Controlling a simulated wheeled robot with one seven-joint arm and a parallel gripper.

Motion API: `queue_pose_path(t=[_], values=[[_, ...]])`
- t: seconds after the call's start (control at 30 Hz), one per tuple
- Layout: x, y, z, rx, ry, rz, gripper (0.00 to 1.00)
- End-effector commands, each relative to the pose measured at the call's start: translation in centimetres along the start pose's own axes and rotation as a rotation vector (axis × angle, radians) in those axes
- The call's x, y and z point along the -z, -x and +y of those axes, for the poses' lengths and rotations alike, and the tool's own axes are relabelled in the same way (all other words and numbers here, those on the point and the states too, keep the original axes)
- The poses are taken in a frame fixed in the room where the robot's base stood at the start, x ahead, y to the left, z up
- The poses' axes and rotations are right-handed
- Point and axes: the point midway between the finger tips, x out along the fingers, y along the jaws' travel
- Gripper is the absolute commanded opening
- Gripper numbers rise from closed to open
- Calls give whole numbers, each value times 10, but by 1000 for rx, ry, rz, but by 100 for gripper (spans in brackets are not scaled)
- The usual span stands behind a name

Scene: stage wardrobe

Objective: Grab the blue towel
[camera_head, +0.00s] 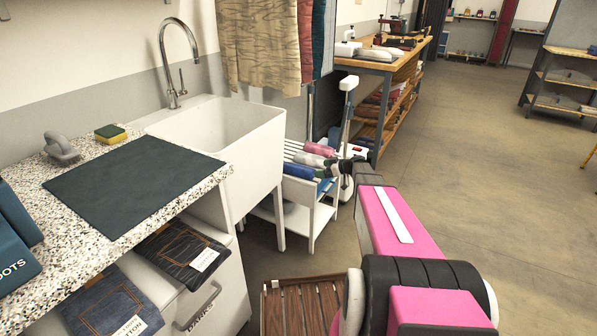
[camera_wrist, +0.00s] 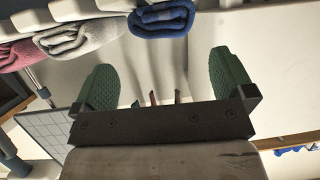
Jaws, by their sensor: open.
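A rolled blue towel (camera_head: 299,171) lies on a white slatted rack, beside a grey-white towel (camera_head: 310,158) and a pink towel (camera_head: 320,149). In the wrist view the blue towel (camera_wrist: 161,18) is at the top, beyond my fingertips, with the grey-white towel (camera_wrist: 82,38) and pink towel (camera_wrist: 17,54) to its left. My gripper (camera_wrist: 163,85) is open and empty, its two green textured fingers wide apart. In the head view my arm reaches towards the rack, and the gripper is hard to make out at its far end.
The white rack (camera_head: 325,212) stands between a white sink (camera_head: 228,135) and a wooden workbench (camera_head: 392,65). A speckled counter (camera_head: 145,217) with a dark mat (camera_head: 132,184) is at the left. A slatted wooden piece (camera_head: 303,306) is low at front. Open floor lies to the right.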

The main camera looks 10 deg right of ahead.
Motion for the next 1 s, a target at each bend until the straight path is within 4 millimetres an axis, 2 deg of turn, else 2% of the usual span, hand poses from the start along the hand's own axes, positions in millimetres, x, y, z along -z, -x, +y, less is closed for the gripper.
queue_pose_path(t=[0.1,0.37,0.7,0.97,1.0], values=[[0,-20,1,2,0,-1,100],[0,-38,-1,1,-2,-1,100],[0,-81,-4,2,-2,-2,100],[1,-84,-4,0,-2,-2,100],[1,-84,-4,0,-2,-2,87]])
